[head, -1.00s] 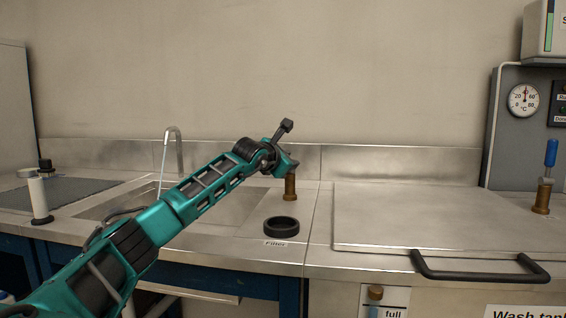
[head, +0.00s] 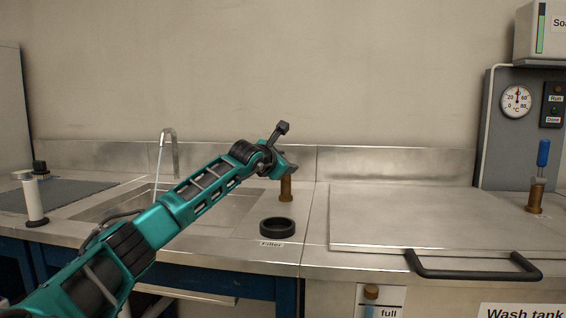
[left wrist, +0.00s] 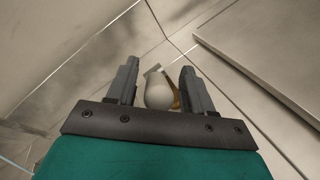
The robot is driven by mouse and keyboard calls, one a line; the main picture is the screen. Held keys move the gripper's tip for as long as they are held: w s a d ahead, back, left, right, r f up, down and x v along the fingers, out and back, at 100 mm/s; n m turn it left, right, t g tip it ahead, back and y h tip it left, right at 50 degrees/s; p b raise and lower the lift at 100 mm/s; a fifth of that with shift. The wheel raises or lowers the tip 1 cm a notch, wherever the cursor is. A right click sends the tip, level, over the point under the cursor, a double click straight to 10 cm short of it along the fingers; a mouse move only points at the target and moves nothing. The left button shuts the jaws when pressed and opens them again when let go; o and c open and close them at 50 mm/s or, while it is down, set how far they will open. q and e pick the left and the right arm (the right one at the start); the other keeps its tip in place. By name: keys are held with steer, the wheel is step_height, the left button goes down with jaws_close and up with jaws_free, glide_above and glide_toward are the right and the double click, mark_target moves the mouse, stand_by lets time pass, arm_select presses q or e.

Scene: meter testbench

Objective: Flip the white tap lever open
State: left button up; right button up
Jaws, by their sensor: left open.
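The white tap lever (left wrist: 158,92) shows in the left wrist view as a pale rounded shape between the two fingers of my left gripper (left wrist: 159,68). Part of the brass tap body (left wrist: 176,98) shows beside it. In the head view the brass body (head: 286,190) stands on the steel counter, and my left gripper (head: 287,168) is at its top, hiding the lever. The jaws are open, one finger on each side of the lever; I cannot tell whether they touch it. My right gripper is not in view.
A black ring (head: 277,227) sits on the counter in front of the tap. The sink (head: 235,212) with its curved spout (head: 168,140) lies left, partly behind my arm. A flat steel lid (head: 400,225) with a black handle (head: 475,275) and a blue-handled tap (head: 542,155) are right.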

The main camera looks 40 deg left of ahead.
arm_select(q)
steer(key=shift+s, duration=0.1)
steer(key=b+v, duration=0.1)
steer(key=v, duration=1.1)
steer(key=shift+s+d, duration=0.2)
steer(key=shift+s, duration=0.15)
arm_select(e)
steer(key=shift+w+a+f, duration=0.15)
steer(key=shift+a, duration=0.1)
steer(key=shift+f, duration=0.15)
